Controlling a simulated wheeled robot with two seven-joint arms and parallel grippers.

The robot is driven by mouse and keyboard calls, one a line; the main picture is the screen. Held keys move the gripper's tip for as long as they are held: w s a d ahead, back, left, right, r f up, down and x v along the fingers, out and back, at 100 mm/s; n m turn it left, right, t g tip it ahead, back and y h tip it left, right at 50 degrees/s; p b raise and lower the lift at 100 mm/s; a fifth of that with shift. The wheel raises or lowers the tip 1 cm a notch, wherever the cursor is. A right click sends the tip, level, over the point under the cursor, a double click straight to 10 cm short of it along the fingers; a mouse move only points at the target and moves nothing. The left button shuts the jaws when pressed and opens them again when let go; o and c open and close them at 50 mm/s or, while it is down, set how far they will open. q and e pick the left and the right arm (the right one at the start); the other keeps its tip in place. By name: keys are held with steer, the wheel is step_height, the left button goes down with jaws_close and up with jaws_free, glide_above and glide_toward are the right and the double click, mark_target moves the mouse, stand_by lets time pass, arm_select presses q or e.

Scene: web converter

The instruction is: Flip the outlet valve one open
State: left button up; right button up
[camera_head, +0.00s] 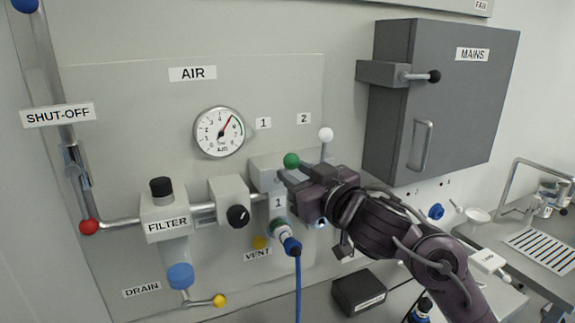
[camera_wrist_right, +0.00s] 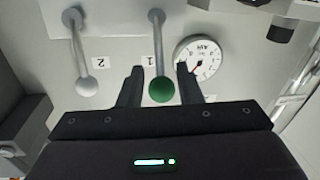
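Outlet valve one has a lever with a green ball knob (camera_head: 291,160), above the block marked 1 (camera_head: 278,203). Its metal lever also shows in the right wrist view, ending in the green knob (camera_wrist_right: 161,90). My right gripper (camera_head: 296,177) is at this lever. In the right wrist view its two fingers (camera_wrist_right: 158,84) are apart, with the green knob and lever between them and gaps on both sides. Outlet two's lever with a white knob (camera_head: 326,134) stands to the right, outside the fingers; it also shows in the wrist view (camera_wrist_right: 87,88). My left gripper is not in view.
A pressure gauge (camera_head: 219,132) is at the upper left of the levers. A blue hose (camera_head: 298,275) hangs from outlet one. The grey MAINS box (camera_head: 440,100) juts out at the right. A filter unit (camera_head: 165,218) and regulator knob (camera_head: 238,216) are to the left.

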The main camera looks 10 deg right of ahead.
steer(key=shift+p+x, duration=0.4)
steer(key=shift+x, duration=1.45)
jaws_close()
